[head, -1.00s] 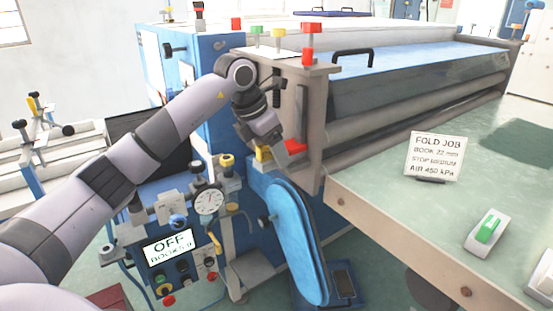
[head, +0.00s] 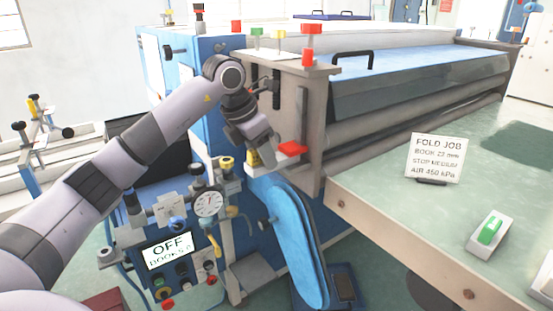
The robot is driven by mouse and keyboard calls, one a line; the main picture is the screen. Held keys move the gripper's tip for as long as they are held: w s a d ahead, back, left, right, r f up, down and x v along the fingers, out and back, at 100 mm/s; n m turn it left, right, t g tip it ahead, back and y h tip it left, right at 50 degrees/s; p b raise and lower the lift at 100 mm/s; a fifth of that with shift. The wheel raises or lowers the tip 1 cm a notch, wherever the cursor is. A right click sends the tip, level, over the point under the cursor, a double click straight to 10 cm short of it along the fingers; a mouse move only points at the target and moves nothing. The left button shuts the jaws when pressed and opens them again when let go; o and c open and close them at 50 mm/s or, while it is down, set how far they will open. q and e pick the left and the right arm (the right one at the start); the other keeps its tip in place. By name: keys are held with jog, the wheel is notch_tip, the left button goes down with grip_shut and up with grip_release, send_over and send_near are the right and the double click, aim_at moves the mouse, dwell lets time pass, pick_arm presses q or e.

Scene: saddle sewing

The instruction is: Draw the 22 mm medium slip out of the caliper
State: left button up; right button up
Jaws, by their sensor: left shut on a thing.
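My left gripper (head: 256,150) is at the near end of the machine, in front of its grey end plate. It is shut on a small yellow piece (head: 252,159), mostly hidden by the fingers; I cannot read a size on it. A red piece (head: 291,148) sits just right of the fingertips, at the end plate. A round dial gauge (head: 209,203) with metal blocks stands below left of the gripper; whether this is the caliper I cannot tell. My right gripper is not in view.
The control box (head: 168,248) shows OFF. A blue curved guard (head: 303,245) stands below the end plate. A sign (head: 437,157) reading book 22 mm, stop medium stands on the green table (head: 380,190). Coloured knobs (head: 312,42) top the end plate.

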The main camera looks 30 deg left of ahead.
pick_arm(q)
jog(key=s+a+b, duration=0.3)
jog(key=s, duration=0.4)
jog(key=shift+s, duration=0.15)
dwell(1.2)
jog(key=shift+r, duration=0.15)
notch_tip(320, 180, up, 4)
jog(key=p, duration=0.3)
jog(key=shift+p, duration=0.4)
dwell(0.3)
